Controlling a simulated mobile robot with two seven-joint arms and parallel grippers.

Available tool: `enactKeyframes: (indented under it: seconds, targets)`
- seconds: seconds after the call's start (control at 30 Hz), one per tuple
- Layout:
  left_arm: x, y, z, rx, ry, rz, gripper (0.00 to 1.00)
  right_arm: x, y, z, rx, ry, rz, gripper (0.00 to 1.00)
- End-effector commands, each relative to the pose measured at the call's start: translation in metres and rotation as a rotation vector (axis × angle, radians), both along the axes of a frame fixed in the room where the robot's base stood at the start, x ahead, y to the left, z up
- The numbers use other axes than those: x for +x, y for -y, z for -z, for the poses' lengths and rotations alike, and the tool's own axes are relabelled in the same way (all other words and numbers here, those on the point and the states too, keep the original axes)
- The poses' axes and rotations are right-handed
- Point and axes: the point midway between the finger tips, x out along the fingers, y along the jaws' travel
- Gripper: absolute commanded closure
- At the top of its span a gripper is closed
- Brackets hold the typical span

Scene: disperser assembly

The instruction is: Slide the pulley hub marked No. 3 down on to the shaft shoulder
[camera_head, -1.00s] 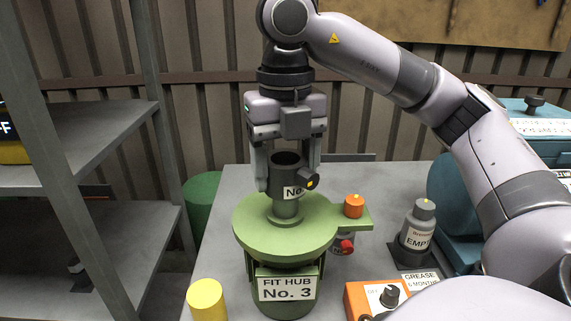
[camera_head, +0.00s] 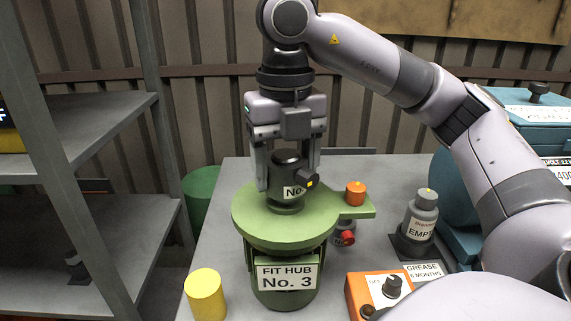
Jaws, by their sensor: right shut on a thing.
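The pulley hub (camera_head: 287,172) is a dark grey upright cylinder with a white label, of which only "No." shows, and a side knob with a yellow dot. It sits over the middle of the green round plate (camera_head: 250,225) of a stand whose sign (camera_head: 287,276) reads "FIT HUB No. 3". A grey collar (camera_head: 286,207) shows at its foot, close to the plate. My right gripper (camera_head: 287,180) points down and is shut on the hub, one finger on each side. The shaft inside the hub and its shoulder are hidden. My left gripper is not in view.
An orange knob (camera_head: 355,187) stands on the plate's right arm, with a red-ended part (camera_head: 346,238) below it. A yellow cylinder (camera_head: 205,295) is at front left. A grey bottle (camera_head: 421,215) marked "EMPTY" and an orange switch box (camera_head: 385,293) stand right. Grey shelves (camera_head: 90,120) are left.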

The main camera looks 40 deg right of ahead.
Motion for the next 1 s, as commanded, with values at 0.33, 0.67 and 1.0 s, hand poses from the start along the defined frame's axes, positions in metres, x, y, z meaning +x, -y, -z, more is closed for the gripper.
enactKeyframes:
  seconds: [0.33, 0.67, 1.0]
  targets:
    - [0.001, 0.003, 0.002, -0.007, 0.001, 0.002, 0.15, 0.0, 0.0, 0.008, 0.001, 0.003, 0.0, 0.94]
    - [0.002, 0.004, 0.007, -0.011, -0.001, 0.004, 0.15, 0.0, 0.0, 0.016, 0.001, 0.002, 0.0, 0.94]
    - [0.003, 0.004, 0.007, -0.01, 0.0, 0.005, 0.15, 0.0, 0.0, 0.017, 0.001, 0.001, 0.0, 0.05]
